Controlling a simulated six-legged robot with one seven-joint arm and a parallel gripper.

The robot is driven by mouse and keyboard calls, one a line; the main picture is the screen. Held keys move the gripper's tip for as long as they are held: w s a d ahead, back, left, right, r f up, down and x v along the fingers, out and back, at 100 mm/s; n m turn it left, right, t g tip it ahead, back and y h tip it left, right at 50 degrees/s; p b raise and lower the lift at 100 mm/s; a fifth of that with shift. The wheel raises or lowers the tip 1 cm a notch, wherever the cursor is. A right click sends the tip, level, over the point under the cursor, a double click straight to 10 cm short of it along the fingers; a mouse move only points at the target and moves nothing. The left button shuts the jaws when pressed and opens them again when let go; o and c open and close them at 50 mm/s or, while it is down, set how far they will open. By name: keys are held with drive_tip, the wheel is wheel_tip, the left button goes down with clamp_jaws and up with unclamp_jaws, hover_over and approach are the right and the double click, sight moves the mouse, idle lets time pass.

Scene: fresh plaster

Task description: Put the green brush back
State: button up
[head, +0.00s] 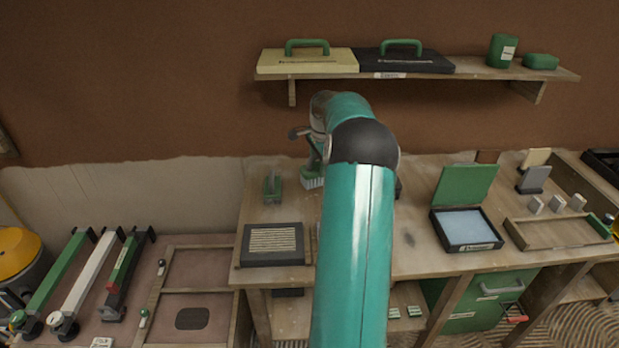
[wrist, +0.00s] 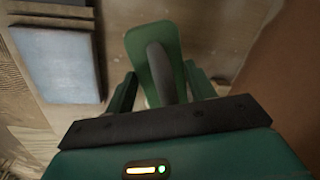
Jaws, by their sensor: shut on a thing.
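The green brush (head: 313,181) shows in the head view with pale bristles facing down, just left of my arm over the bench. In the wrist view its green block (wrist: 146,42) and grey handle (wrist: 160,70) lie between my two green fingers. My gripper (wrist: 162,90) is shut on the handle. In the head view my gripper (head: 314,152) is partly hidden by my arm. A small green holder (head: 273,188) stands on the bench to the left of the brush. I cannot tell whether the bristles touch the bench.
A dark tray with a ribbed insert (head: 272,245) lies at the bench's front left. An open box with a pale blue pad (head: 466,231) and a wooden tray (head: 556,232) are at right. A shelf (head: 480,70) with cases hangs above. My arm hides the bench's middle.

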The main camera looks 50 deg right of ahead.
drive_tip(key=shift+w+d+f, duration=0.5)
drive_tip(key=shift+w+f, duration=0.45)
drive_tip(key=shift+f, duration=0.65)
drive_tip(key=shift+w+d+f, duration=0.55)
drive_tip(key=shift+w+f, duration=0.35)
drive_tip(key=shift+f, duration=0.7)
drive_tip(key=shift+w+d+f, duration=0.5)
drive_tip(key=shift+w+f, duration=0.45)
drive_tip(key=shift+f, duration=0.65)
drive_tip(key=shift+f, duration=0.15)
drive_tip(key=o, duration=1)
drive_tip(key=shift+c, duration=0.2)
wheel_tip(320, 180, up, 12)
drive_tip(key=s, duration=0.1)
drive_tip(key=shift+s+a, duration=0.35)
drive_tip(key=shift+a, duration=0.1)
